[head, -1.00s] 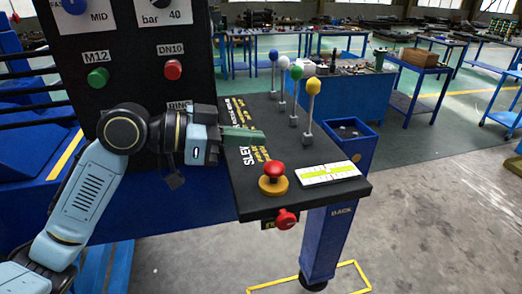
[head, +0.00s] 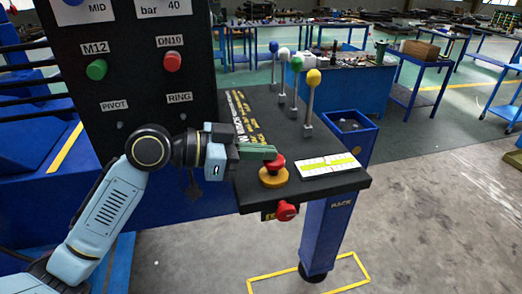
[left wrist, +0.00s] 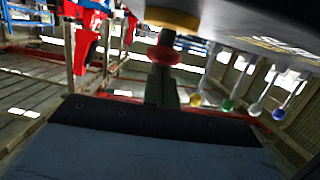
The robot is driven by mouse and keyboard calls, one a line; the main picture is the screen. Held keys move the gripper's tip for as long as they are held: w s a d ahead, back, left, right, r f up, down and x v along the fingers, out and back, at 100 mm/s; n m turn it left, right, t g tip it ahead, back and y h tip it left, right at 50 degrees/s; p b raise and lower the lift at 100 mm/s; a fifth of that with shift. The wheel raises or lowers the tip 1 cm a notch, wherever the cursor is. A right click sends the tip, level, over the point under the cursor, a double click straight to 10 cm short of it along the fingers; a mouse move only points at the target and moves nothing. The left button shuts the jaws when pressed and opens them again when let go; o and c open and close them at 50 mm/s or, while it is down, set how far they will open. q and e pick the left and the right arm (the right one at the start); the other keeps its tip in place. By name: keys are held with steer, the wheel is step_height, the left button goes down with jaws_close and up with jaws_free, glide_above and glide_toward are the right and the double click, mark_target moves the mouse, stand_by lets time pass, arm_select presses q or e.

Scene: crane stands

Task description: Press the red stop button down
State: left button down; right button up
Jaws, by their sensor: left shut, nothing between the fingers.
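The red stop button (head: 275,163) is a mushroom cap on a yellow round base (head: 273,179) near the front of the black console top. My left gripper (head: 268,153) is shut and empty, its green-grey fingers level and their tips over the cap's top, hiding part of it. In the left wrist view, the picture is upside down; the red cap (left wrist: 165,56) sits by the fingertips (left wrist: 162,88), with a dark stem between it and the yellow base (left wrist: 172,18). The cap looks raised. I cannot tell whether the fingers touch it. My right gripper is not in view.
Levers with coloured balls, such as the yellow one (head: 313,77), stand behind the button. A yellow-white label (head: 328,165) lies to its right. A red knob (head: 286,211) is on the console's front face. A black panel (head: 130,90) with green and red buttons stands left.

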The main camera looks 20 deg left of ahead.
arm_select(q)
steer(key=shift+f, duration=0.75)
steer(key=shift+r, duration=0.15)
steer(key=shift+r, duration=0.25)
step_height(320, 180, up, 4)
steer(key=p, duration=0.3)
steer(key=shift+f, duration=0.2)
steer(key=b+v, duration=0.3)
steer(key=v, duration=0.7)
steer(key=shift+s+f, duration=0.1)
